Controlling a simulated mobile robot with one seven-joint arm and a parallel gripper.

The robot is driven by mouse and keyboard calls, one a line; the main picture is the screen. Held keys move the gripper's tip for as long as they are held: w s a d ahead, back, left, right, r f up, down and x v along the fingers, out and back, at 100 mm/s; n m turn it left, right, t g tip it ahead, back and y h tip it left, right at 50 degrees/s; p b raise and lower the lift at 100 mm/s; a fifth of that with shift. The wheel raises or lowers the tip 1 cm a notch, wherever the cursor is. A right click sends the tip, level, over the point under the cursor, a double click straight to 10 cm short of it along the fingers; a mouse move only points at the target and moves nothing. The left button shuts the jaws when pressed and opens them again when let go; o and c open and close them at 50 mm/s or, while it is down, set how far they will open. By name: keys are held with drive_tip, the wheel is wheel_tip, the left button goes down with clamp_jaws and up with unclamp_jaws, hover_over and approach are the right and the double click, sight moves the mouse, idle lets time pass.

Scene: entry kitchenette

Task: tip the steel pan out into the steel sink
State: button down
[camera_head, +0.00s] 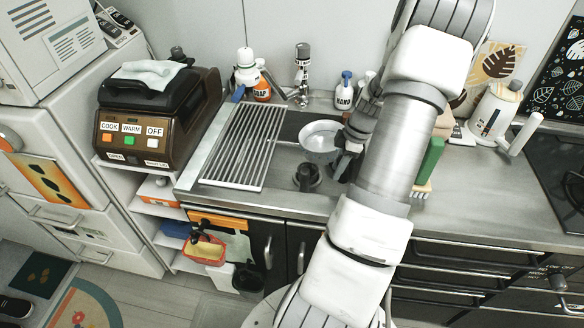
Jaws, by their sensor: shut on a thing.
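The steel pan (321,138) is a small round silver pan with pale contents or a shiny inside; I cannot tell which. It is over the steel sink (293,124), near the basin's right side, and looks close to level. My arm hides the counter just right of the pan and part of the gripper. The dark drain (307,177) shows in front of the pan.
A slatted drying rack (243,147) covers the sink's left part. Soap bottles (262,88) and the tap (302,75) stand behind. A brown cooker (157,120) is at left. A green-edged item (430,162) and a white kettle (494,110) are right of my arm.

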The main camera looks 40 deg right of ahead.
sight(339, 159)
drive_tip(key=shift+w+a+p+v, duration=0.15)
drive_tip(key=shift+p+v, duration=0.55)
drive_tip(key=shift+v, duration=0.3)
drive_tip(key=shift+w+a+p+v, duration=0.2)
drive_tip(key=shift+p+v, duration=0.45)
drive_tip(key=shift+v, duration=0.35)
drive_tip(key=shift+w+a+p+v, duration=0.1)
drive_tip(key=shift+w+p+v, duration=0.05)
drive_tip(key=shift+p+v, duration=0.7)
drive_tip(key=shift+r, duration=0.25)
drive_tip(key=w+a+m, duration=0.2)
drive_tip(key=w+a, duration=0.4)
drive_tip(key=a, duration=0.2)
drive_tip(key=w+a+m, duration=0.2)
drive_tip(key=w+a, duration=0.3)
drive_tip(key=a, duration=0.4)
drive_tip(key=w+a+m+h, duration=0.1)
drive_tip(key=a+m, duration=0.3)
drive_tip(key=a, duration=1.5)
drive_tip(key=shift+w+a+r+m+t+h, duration=0.2)
drive_tip(key=shift+w+r+m+t+h, duration=0.15)
drive_tip(key=shift+w, duration=0.35)
